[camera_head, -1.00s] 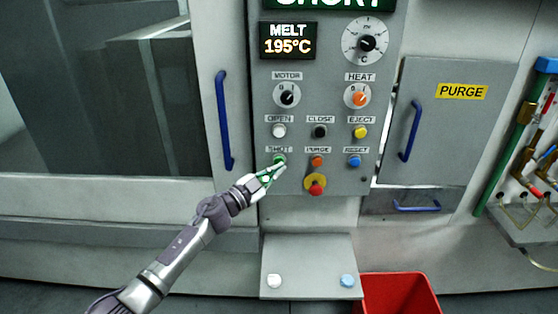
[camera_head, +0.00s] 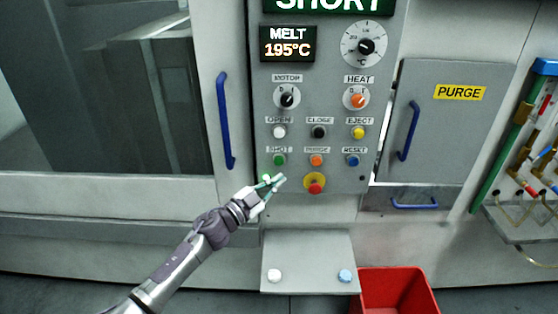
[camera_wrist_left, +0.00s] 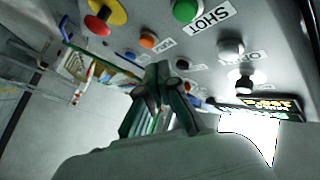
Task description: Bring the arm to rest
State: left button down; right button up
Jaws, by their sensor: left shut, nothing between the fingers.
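My left gripper (camera_head: 271,184) is in the head view, in front of the lower left of the grey control panel (camera_head: 330,105). It is shut and empty, just below the green SHOT button (camera_head: 279,160) and apart from it. In the left wrist view the closed fingers (camera_wrist_left: 163,85) show in the middle, with the green SHOT button (camera_wrist_left: 186,10) above them. My right gripper is not in view.
A blue door handle (camera_head: 225,121) is left of the panel. A red stop button (camera_head: 315,187) on a yellow ring is right of my gripper. Below are a grey shelf (camera_head: 310,262) with two buttons and a red bin (camera_head: 397,292). Coloured hoses (camera_head: 535,140) hang at the right.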

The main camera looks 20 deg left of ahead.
pick_arm(q)
jog(key=shift+f, duration=0.1)
dwell(0.4)
jog(key=s+a+f+n+g+y, duration=0.25)
jog(key=s+f, duration=0.25)
jog(key=f, duration=0.8)
jog(key=s+a+f+n+g+y, duration=0.1)
jog(key=s+a+f+n+y, duration=0.3)
jog(key=f, duration=0.8)
jog(key=s+f+n+g+y, duration=0.2)
jog(key=s+f, duration=0.4)
jog(key=f, duration=0.7)
jog(key=s+f+n+g, duration=0.1)
jog(key=s+f+g, duration=0.2)
jog(key=s+f, duration=0.65)
jog(key=s+f+g, duration=0.3)
jog(key=s+f, duration=0.3)
jog(key=s, duration=0.6)
jog(key=s+d+f+g, duration=0.1)
jog(key=s+f+g, duration=0.1)
jog(key=s, duration=0.9)
jog(key=s+d+f+n+g+y+b, duration=0.1)
jog(key=s+f, duration=0.3)
jog(key=s, duration=0.7)
jog(key=shift+d+g, duration=0.45)
jog(key=shift+g, duration=0.4)
